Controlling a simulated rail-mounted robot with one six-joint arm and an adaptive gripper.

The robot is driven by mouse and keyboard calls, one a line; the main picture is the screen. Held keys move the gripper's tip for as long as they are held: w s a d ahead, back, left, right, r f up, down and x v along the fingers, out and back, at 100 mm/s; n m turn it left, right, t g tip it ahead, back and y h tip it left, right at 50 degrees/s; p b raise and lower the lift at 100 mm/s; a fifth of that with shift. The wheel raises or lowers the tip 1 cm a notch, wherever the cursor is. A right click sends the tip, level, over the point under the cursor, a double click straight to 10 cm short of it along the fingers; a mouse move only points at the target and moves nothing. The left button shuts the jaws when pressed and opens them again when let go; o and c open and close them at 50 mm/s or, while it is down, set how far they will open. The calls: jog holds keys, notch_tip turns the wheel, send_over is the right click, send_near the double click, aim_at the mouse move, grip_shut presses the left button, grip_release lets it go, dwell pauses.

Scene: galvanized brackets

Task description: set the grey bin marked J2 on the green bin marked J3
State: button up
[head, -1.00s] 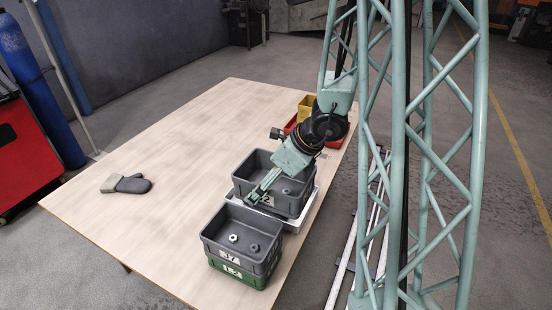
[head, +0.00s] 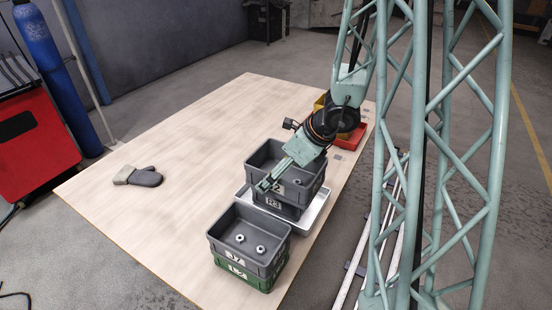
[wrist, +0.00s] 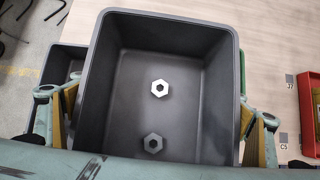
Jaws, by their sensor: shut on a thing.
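The grey bin (head: 300,194), its label partly covered but ending in 2, is held by my gripper (head: 265,186) at its near side. It is upright, just above a grey bin marked R3 (head: 285,211); any gap is hard to judge. The wrist view shows the held bin (wrist: 205,95) from above with a light hex nut and a darker one inside, and gripper parts on both sides. A green bin (head: 233,276) stands at the table's front, its label unreadable to me. In the wrist view a green edge (wrist: 243,72) shows right of the held bin, mostly hidden.
A grey bin marked J7 (head: 228,250) with two nuts sits on the front green bin. The R3 bin stands on a silver tray (head: 314,214). A mitt (head: 138,177) lies left; the table's middle is clear.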

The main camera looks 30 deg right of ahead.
aim_at(274, 159)
jog(key=w+d+p, duration=0.1)
jog(key=w+d, duration=0.1)
jog(key=w, duration=0.2)
jog(key=w+d+f, duration=0.1)
jog(key=w+d, duration=0.1)
jog(key=w, duration=0.2)
jog(key=w+d+p, duration=0.1)
jog(key=w+d, duration=0.1)
jog(key=w, duration=0.2)
jog(key=shift+w+d+f+p, duration=0.15)
jog(key=shift+d+p, duration=0.2)
jog(key=shift+f, duration=0.1)
notch_tip(274, 159, down, 3)
jog(key=shift+f+b, duration=0.15)
jog(key=shift+b, duration=0.4)
jog(key=shift+f+b, duration=0.6)
jog(key=shift+b, duration=0.15)
jog(key=o, duration=0.8)
